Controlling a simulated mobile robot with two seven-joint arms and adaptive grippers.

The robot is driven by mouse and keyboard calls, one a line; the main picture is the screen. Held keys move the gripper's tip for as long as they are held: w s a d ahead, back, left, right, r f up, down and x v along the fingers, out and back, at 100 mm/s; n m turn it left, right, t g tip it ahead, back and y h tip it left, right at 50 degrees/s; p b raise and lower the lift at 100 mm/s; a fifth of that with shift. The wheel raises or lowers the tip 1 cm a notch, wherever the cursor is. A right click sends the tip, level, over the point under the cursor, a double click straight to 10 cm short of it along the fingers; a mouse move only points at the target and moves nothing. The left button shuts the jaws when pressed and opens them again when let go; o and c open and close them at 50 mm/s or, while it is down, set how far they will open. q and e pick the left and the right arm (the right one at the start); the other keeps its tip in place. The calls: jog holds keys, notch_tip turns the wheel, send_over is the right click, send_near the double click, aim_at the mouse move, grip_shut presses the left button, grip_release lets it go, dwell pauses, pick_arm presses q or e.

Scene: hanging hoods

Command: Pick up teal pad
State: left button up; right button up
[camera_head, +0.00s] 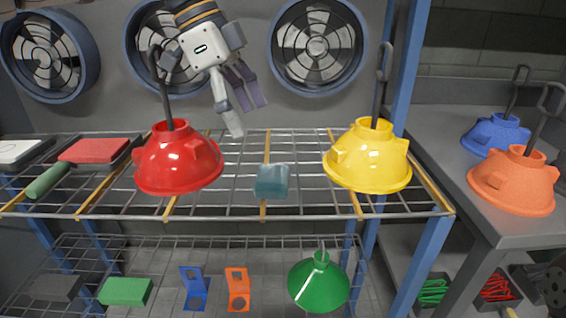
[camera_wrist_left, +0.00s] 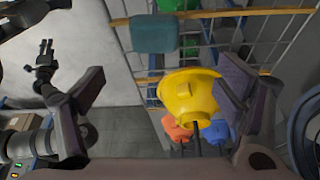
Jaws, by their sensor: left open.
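The teal pad (camera_head: 272,181) is a small rounded block lying on the upper wire shelf, between the red hood and the yellow hood. It also shows near the top of the left wrist view (camera_wrist_left: 153,34). My left gripper (camera_head: 247,110) is open and empty, pointing down above the back of the shelf, behind and left of the pad. In the left wrist view its fingers (camera_wrist_left: 160,88) are wide apart, and the pad lies outside them. A small dark gripper (camera_wrist_left: 45,55), seemingly my right one, shows at the left of that view; its jaws are too small to judge.
The red hood (camera_head: 178,158) and yellow hood (camera_head: 368,156) have tall hooked rods. A red case (camera_head: 94,150) and green roller (camera_head: 47,181) lie left. The lower shelf holds a green hood (camera_head: 318,284). Orange (camera_head: 513,181) and blue (camera_head: 494,133) hoods stand on the right table.

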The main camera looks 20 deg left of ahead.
aim_at(272, 173)
pick_arm(q)
jog(key=x, duration=1.2)
jog(key=shift+s+a, duration=0.2)
jog(key=shift+s, duration=0.25)
jog(key=c, duration=1.1)
